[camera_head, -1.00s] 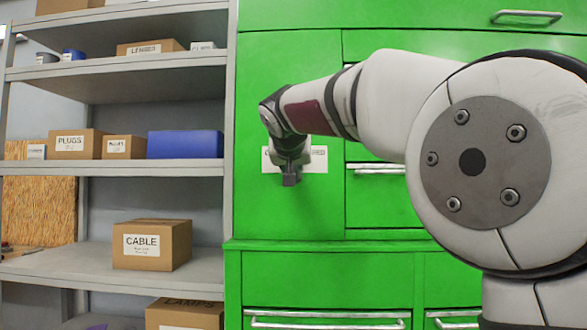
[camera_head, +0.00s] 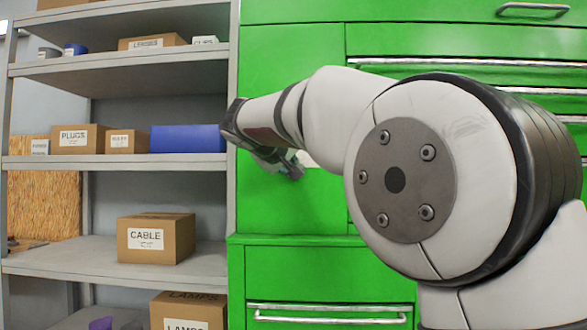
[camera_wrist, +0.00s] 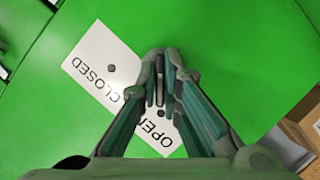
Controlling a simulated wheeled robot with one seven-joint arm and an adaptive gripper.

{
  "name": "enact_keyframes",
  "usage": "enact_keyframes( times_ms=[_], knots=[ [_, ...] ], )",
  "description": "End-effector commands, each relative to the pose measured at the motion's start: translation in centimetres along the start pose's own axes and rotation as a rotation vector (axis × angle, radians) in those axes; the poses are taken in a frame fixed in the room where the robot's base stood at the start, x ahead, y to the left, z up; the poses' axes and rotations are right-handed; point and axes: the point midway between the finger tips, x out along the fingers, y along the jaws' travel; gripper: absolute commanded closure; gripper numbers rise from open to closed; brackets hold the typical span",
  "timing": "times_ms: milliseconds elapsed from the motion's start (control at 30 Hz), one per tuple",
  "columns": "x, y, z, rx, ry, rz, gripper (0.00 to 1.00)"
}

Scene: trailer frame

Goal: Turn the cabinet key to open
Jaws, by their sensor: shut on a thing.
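The green cabinet (camera_head: 295,212) fills the right of the head view. A white label plate (camera_head: 308,160) on its door is mostly hidden by my arm there. In the wrist view the label (camera_wrist: 90,62) lies slanted, reading CLOSED at the upper left and OPEN at the lower right, with a small dark dot near each word. My gripper (camera_head: 291,166) is at the door; in the wrist view its fingers (camera_wrist: 161,64) are shut on the key (camera_wrist: 159,88), a thin grey piece between them in line with the OPEN dot. The keyhole is hidden.
A grey shelf unit (camera_head: 115,163) with boxes and a blue bin (camera_head: 186,138) stands left of the cabinet. Drawers with bar handles (camera_head: 330,308) lie below and right of the door. My arm covers much of the cabinet front.

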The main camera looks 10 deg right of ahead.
Motion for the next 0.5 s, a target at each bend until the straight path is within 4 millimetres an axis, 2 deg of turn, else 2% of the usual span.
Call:
enact_keyframes(
  times_ms=[500],
  knots=[
    [0.04,-0.06,-0.01,-0.043,0.001,0.017,1.00]
  ],
)
